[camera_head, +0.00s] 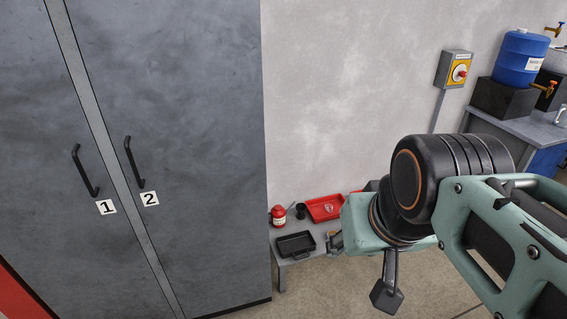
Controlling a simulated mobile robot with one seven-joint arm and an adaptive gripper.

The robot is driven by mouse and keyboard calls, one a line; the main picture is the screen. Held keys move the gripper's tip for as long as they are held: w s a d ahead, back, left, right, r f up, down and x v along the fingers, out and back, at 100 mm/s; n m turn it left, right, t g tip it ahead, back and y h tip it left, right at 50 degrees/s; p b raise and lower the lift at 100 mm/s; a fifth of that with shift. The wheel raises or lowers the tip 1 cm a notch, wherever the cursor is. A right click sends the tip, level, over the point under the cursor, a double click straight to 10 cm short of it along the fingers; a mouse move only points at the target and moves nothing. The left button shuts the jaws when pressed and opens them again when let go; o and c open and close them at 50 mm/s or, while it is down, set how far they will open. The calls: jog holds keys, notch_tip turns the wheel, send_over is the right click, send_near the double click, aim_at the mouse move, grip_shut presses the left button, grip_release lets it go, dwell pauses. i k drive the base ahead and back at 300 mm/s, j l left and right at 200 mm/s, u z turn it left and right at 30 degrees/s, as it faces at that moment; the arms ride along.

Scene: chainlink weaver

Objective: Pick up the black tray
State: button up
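The black tray (296,251) is a small, shallow, open tray. It lies on the left part of a low grey bench (285,267) against the wall, beside the cabinet. The tray looks empty.
A red bottle (278,217), a small dark cup (300,211) and a red tray (324,207) stand behind the black tray. A tall grey cabinet (190,130) rises close on the left. At right is a workbench with a blue barrel (521,58). Some floor is clear.

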aim_at(289, 246)
jog(key=u, duration=0.6)
jog(key=i+l+u, duration=0.15)
jog(key=u, duration=0.3)
jog(key=l+u, duration=0.4)
jog(key=i+l+u, duration=0.1)
jog(key=l+u, duration=0.25)
jog(key=l, duration=0.4)
jog(key=l+u, duration=0.3)
jog(key=l, duration=0.45)
jog(key=k+l+u, duration=0.15)
jog(key=l, duration=1.75)
jog(key=i, duration=0.05)
